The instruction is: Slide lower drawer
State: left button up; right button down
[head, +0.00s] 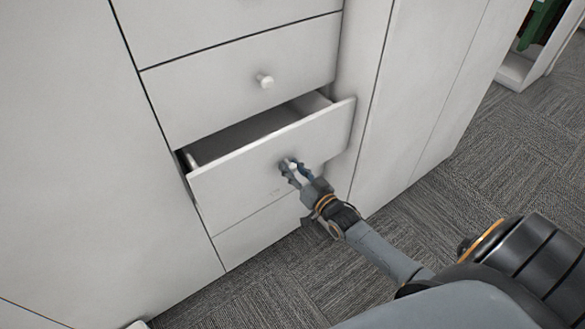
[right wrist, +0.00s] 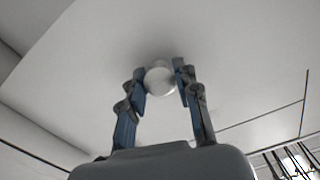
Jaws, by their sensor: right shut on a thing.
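The lower drawer (head: 250,165) is a white drawer in the white cabinet and stands partly pulled out, with its dark inside gap showing along the top. My right gripper (head: 293,168) is shut on the drawer's round white knob. In the right wrist view the two fingers of my right gripper (right wrist: 160,88) sit on either side of the knob (right wrist: 158,78), in front of the drawer face (right wrist: 215,50). My left gripper is not in view.
A closed drawer with a white knob (head: 265,81) is above, and a closed panel (head: 262,232) is below. Plain white cabinet fronts (head: 70,150) flank the drawers. Grey carpet (head: 490,170) is open to the right, with a white shelf unit (head: 520,68) at the upper right.

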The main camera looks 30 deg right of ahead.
jog(key=shift+w, duration=0.15)
jog(key=c, duration=1)
grip_release()
jog(key=shift+o, duration=0.2)
jog(key=s, duration=1.2)
jog(key=shift+d, duration=0.45)
